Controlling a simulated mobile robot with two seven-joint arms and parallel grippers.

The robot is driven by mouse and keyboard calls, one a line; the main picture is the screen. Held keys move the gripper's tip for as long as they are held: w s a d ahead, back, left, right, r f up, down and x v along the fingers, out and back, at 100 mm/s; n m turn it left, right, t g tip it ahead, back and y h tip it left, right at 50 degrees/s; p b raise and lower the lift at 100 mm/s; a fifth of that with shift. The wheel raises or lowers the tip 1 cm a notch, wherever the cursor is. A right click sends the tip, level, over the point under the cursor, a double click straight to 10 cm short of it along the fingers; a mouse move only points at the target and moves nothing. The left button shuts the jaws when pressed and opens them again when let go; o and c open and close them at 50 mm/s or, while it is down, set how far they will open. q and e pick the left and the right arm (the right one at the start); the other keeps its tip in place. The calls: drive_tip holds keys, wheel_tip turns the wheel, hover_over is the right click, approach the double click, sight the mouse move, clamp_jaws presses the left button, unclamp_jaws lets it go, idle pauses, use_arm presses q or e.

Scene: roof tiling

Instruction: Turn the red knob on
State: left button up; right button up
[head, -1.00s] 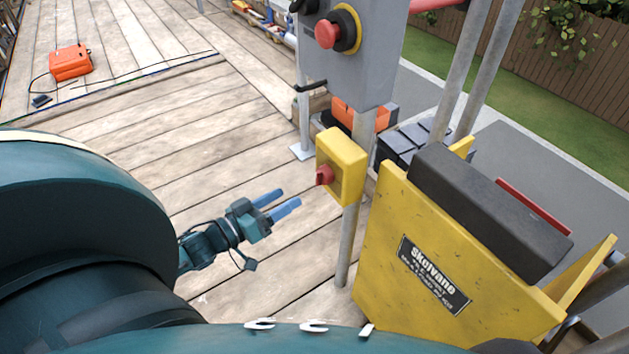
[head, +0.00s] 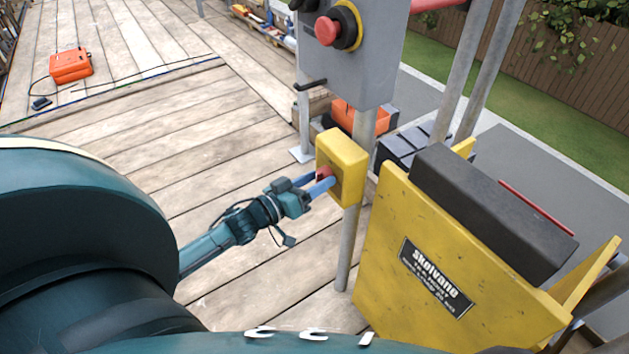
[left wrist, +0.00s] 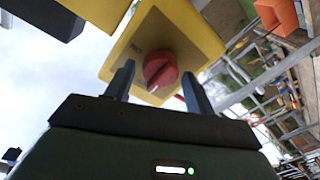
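The red knob (head: 323,174) sits on the left-facing side of a yellow switch box (head: 348,160) fixed to a grey post. My left gripper (head: 317,182) is at the box, its blue fingers partly covering the knob in the head view. In the left wrist view the round red knob (left wrist: 160,69) shows between the two fingers (left wrist: 158,85), on the yellow box face (left wrist: 185,35). The fingers are apart, with gaps visible on both sides of the knob. Whether the fingertips touch the box face is unclear. My right gripper is not in view.
A grey control box (head: 352,60) with a red emergency button (head: 328,31) hangs above the yellow box. A yellow panel (head: 400,250) with a black pad stands close at the right. An orange case (head: 70,65) lies on the wooden deck at the far left.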

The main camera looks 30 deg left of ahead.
use_arm(q)
drive_tip(key=c, duration=0.8)
